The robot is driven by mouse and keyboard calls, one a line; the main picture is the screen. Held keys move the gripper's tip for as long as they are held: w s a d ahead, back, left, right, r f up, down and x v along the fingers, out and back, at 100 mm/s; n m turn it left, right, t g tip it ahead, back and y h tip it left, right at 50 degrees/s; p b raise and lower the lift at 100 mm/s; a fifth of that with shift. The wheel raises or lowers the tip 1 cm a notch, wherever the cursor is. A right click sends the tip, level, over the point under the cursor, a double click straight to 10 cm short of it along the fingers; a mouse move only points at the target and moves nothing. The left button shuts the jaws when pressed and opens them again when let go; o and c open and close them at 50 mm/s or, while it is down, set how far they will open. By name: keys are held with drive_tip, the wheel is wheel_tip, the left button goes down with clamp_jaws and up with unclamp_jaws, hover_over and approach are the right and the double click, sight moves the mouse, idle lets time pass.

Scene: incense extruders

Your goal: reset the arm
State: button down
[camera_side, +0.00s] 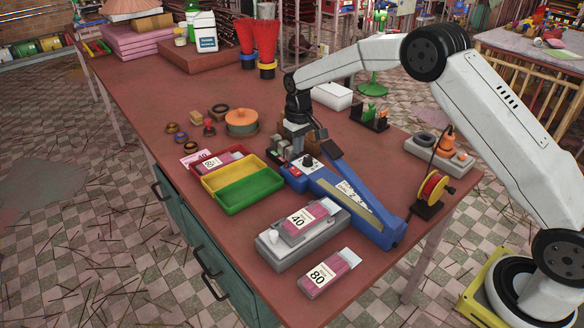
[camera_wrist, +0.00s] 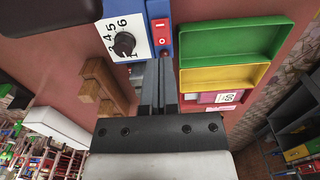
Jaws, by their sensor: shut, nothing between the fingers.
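My gripper (camera_side: 285,152) points down beside the control end of a blue machine (camera_side: 358,207) on the red-brown bench. In the wrist view its two dark fingers (camera_wrist: 167,72) lie close together, shut and empty. They reach between the machine's blue body (camera_wrist: 158,12) and the tray. The machine has a white dial plate with a black knob (camera_wrist: 124,44) and a red switch (camera_wrist: 161,34). Its dial also shows in the side view (camera_side: 308,162). I cannot tell whether the fingertips touch anything.
A tray with green and yellow compartments (camera_side: 247,190) stands left of the machine, with a labelled packet (camera_side: 211,163) in it. A packet marked 40 (camera_side: 304,221) lies on a grey unit (camera_side: 272,253); one marked 80 (camera_side: 328,274) lies in front. Wooden blocks (camera_wrist: 103,85) stand near the gripper.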

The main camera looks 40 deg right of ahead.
drive_tip(key=s+r+n, duration=0.1)
drive_tip(key=s+r, duration=0.3)
drive_tip(key=s, duration=0.3)
drive_tip(key=s+r+n, duration=0.1)
drive_tip(key=s+r, duration=0.2)
drive_tip(key=s, duration=0.5)
drive_tip(key=s+a+f+m+t, duration=0.1)
drive_tip(key=s+f+m+t, duration=0.1)
drive_tip(key=s, duration=1.2)
drive_tip(key=shift+s+a+f+t, duration=0.3)
drive_tip(key=shift+s+f, duration=0.1)
drive_tip(key=shift+f, duration=0.2)
